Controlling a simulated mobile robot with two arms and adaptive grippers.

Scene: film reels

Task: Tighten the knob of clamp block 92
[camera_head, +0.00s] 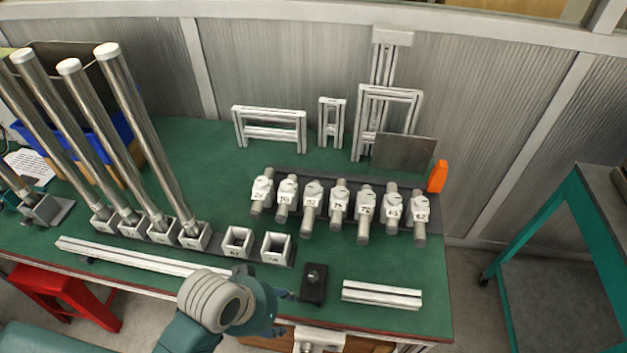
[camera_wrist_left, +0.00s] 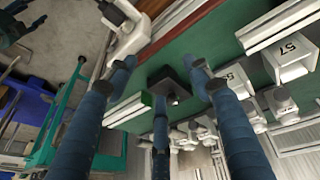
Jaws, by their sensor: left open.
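A row of several light-grey clamp blocks (camera_head: 340,198) with cylindrical metal knobs stands on a dark rail towards the back right of the green bench. Their number labels are too small to read surely, so I cannot tell which is 92; the rightmost block (camera_head: 420,203) looks closest. My left gripper (camera_head: 280,300) is over the bench's front edge, in front of the row and apart from it. In the left wrist view its dark blue fingers (camera_wrist_left: 165,88) are spread and empty. Dark fingers at that view's upper left corner (camera_wrist_left: 18,25) look like my right gripper; their state is unclear.
A black block with a small knob (camera_head: 314,283) sits just beyond my left gripper. Square sockets (camera_head: 238,240) and tall metal tubes (camera_head: 150,140) stand to the left. A metal bar (camera_head: 381,295) lies at right. An orange piece (camera_head: 437,177) stands beside the row.

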